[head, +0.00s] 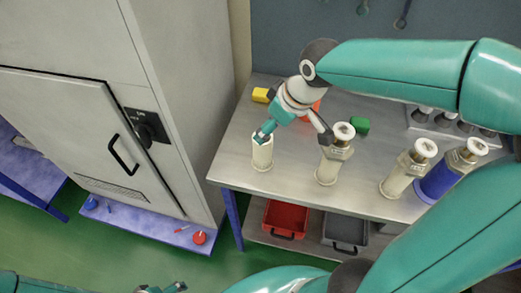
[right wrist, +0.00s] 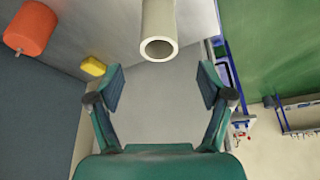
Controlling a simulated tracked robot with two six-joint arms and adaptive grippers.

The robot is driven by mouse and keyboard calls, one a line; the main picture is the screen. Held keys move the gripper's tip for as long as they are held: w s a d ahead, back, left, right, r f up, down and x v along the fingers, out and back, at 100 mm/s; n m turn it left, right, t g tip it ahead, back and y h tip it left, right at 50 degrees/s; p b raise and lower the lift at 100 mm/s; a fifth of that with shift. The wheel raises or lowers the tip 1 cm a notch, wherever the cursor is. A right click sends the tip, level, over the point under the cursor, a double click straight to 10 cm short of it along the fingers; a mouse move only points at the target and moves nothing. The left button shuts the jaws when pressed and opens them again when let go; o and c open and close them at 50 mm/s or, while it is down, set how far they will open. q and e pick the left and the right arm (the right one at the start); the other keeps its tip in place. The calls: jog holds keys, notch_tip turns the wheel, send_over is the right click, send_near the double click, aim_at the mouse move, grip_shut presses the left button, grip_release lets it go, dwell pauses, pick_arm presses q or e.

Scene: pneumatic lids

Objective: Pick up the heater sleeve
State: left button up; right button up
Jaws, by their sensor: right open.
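A pale hollow tube, which looks like the heater sleeve (head: 262,153), stands upright near the left end of the steel table. In the right wrist view its open round end (right wrist: 158,49) shows just past my fingertips, roughly centred between them. My right gripper (head: 292,133) is open and empty; one fingertip overlaps the tube's top in the head view, and I cannot tell whether it touches. In the right wrist view my gripper (right wrist: 163,86) has its fingers wide apart. My left gripper (head: 165,288) shows only partly at the bottom edge, away from the table.
A pale capped cylinder (head: 328,168) stands right of the tube, close to my right gripper. Another pale one (head: 398,180) and a blue one (head: 440,180) stand farther right. Yellow (head: 260,95) and green (head: 360,125) blocks lie behind. A grey cabinet (head: 165,60) stands left.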

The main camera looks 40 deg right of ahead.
send_over(263, 151)
jog(key=d, duration=0.2)
notch_tip(263, 151, down, 4)
jog(key=shift+w+a+p+x, duration=0.15)
jog(key=shift+p+x, duration=0.1)
jog(key=shift+x, duration=1.4)
jog(key=shift+w+a+p+x, duration=0.1)
jog(key=shift+w+p+x, duration=0.1)
jog(key=shift+x, duration=1.45)
jog(key=shift+s+r, duration=0.1)
jog(key=shift+r, duration=0.1)
jog(key=c, duration=1.4)
jog(key=shift+o, duration=0.2)
jog(key=shift+d+r, duration=0.1)
